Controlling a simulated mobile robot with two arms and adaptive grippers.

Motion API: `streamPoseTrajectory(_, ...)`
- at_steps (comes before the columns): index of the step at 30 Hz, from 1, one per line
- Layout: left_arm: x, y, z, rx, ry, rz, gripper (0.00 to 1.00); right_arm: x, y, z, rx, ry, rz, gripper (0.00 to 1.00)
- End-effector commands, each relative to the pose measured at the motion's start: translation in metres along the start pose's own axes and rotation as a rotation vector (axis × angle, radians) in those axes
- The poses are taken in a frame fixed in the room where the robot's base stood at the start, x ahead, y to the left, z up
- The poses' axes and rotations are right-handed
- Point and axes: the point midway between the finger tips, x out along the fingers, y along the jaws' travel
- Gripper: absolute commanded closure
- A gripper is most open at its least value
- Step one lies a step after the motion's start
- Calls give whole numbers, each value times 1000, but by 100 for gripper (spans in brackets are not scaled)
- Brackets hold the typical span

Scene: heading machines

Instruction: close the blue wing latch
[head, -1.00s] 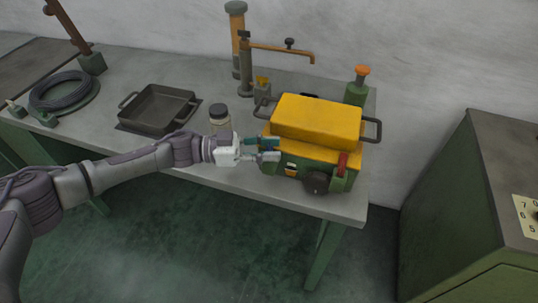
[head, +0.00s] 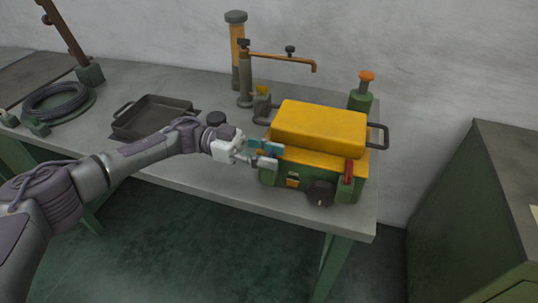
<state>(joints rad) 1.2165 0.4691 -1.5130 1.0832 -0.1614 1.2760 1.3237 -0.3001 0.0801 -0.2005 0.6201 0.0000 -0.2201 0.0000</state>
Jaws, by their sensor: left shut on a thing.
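A machine head with a thick yellow cover (head: 318,128) and a green body stands at the right end of the bench. The blue wing latch (head: 266,148) shows at its left front corner, beside the cover's edge. My left gripper (head: 267,156) reaches in from the left and is shut on the blue wing latch. Its fingers hide part of the latch, so its exact angle is hard to tell. A red latch (head: 347,171) stands at the right front of the machine. My right gripper is not in view.
A black knob (head: 320,193) sticks out in front. A post with an orange arm (head: 282,57) and a green bottle (head: 361,92) stand behind the machine.

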Motion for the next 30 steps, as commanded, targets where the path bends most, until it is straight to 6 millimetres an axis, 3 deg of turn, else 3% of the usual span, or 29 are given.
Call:
streamPoseTrajectory(4, 1, 0, -2, 2, 3, 0, 99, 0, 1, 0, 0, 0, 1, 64)
streamPoseTrajectory(5, 1, 0, -2, 2, 3, 0, 59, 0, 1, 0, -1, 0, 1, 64)
streamPoseTrajectory(9, 1, 0, -2, 2, 2, 0, 38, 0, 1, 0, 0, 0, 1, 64)
streamPoseTrajectory(20, -4, -1, 0, 1, 1, -3, 38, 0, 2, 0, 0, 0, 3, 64)
streamPoseTrajectory(23, -16, -1, 0, 1, 1, -4, 38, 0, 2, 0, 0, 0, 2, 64)
streamPoseTrajectory(30, -67, -1, 0, 1, 0, -6, 38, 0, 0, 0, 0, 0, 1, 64)
